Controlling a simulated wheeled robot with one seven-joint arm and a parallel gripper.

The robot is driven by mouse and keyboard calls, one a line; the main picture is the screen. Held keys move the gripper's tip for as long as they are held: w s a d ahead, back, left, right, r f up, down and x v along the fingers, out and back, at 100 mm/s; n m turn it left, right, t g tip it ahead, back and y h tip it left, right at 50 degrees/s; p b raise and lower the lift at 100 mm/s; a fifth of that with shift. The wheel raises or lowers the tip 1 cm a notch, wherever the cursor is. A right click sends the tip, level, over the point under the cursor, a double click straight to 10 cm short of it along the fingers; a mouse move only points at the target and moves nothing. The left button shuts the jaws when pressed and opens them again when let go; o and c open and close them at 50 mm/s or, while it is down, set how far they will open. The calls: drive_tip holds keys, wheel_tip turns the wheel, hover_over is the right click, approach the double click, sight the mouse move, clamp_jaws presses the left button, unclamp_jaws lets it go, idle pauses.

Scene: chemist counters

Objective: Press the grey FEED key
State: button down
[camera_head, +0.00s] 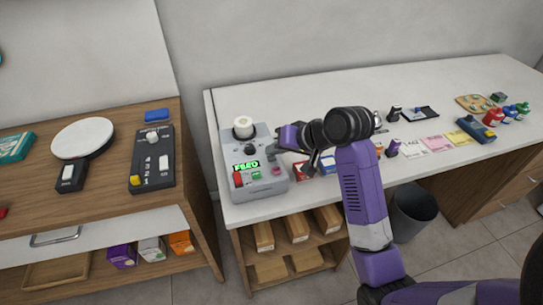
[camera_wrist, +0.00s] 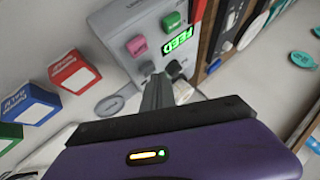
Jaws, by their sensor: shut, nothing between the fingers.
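A grey machine (camera_head: 262,192) stands at the left end of the white counter, with a paper roll (camera_head: 243,125) on top. Its lit green display (camera_head: 246,166) reads FEED, and the display also shows in the wrist view (camera_wrist: 180,40). A green key (camera_wrist: 171,20) and a pink key (camera_wrist: 137,45) sit near the display. A red key (camera_head: 238,180) is at the front left. My gripper (camera_wrist: 157,84) is shut and empty, its tips at the machine's top by small dark knobs (camera_wrist: 175,68). I cannot make out which key is the grey one, or whether the tips touch it.
Small red and blue boxes (camera_wrist: 72,72) stand close beside the machine. Cards, bottles and a stapler-like blue item (camera_head: 475,130) lie farther right on the counter. A wooden counter (camera_head: 100,200) with a dark switch panel (camera_head: 152,172) is at the left, across a gap.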

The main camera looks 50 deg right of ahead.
sight(274, 158)
drive_tip(key=shift+f, duration=0.5)
idle(0.7)
drive_tip(key=shift+r, duration=0.1)
drive_tip(key=shift+r+p, duration=0.8)
drive_tip(key=shift+p, duration=0.2)
wheel_tip(274, 158, up, 5)
drive_tip(key=p, duration=0.5)
idle(0.9)
